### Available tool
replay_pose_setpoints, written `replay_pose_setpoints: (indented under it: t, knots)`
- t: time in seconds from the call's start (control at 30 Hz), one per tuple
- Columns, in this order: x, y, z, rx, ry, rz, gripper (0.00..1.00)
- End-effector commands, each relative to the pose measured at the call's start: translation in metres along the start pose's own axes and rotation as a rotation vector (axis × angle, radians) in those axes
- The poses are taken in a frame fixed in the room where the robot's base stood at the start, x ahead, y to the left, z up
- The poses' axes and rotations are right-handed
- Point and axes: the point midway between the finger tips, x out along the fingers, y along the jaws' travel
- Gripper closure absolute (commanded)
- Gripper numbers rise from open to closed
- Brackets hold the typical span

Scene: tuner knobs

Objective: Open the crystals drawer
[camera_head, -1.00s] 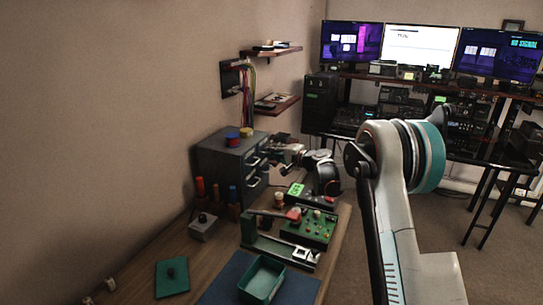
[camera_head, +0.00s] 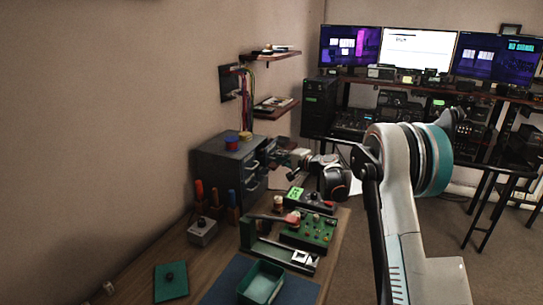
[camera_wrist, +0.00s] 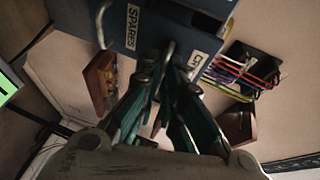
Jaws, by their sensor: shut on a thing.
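The grey-blue drawer cabinet (camera_head: 217,168) stands on the bench against the wall. In the wrist view, the crystals drawer shows by its partly covered label (camera_wrist: 196,65) starting with "CR"; the "SPARES" drawer (camera_wrist: 132,27) is beside it. My gripper (camera_wrist: 164,78) has its green fingers closed around the crystals drawer's curved metal handle (camera_wrist: 167,50). In the head view my gripper (camera_head: 285,157) is at the cabinet's front, near the top drawer. The drawer looks pulled out somewhat, but my arm hides how far.
Screwdrivers (camera_head: 215,196), a grey box (camera_head: 202,231), a green control panel (camera_head: 309,231) and a green tray (camera_head: 261,282) are on the bench. Wall shelves (camera_head: 274,107) are above. Open floor lies to the right.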

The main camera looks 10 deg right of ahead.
Motion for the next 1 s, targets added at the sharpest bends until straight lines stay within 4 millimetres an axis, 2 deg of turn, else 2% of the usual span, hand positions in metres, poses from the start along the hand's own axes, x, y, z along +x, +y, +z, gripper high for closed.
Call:
replay_pose_setpoints:
  t: [0.03, 0.1, 0.2, 0.3, 0.63, 0.67, 0.7, 1.0]
  knots:
    - [-0.014, 0.004, -0.006, -0.005, 0.002, 0.003, 1.0]
    - [-0.03, 0.008, -0.013, -0.006, 0.002, 0.003, 1.0]
    - [-0.048, 0.013, -0.02, -0.006, 0.001, 0.003, 1.0]
    - [-0.058, 0.015, -0.023, -0.007, 0.0, 0.003, 1.0]
    - [-0.06, 0.017, -0.024, -0.008, -0.002, 0.003, 1.0]
    - [-0.06, 0.017, -0.024, -0.009, -0.002, 0.003, 0.88]
    - [-0.06, 0.017, -0.024, -0.009, -0.002, 0.004, 0.85]
    - [-0.061, 0.016, -0.024, -0.005, -0.001, 0.002, 0.85]
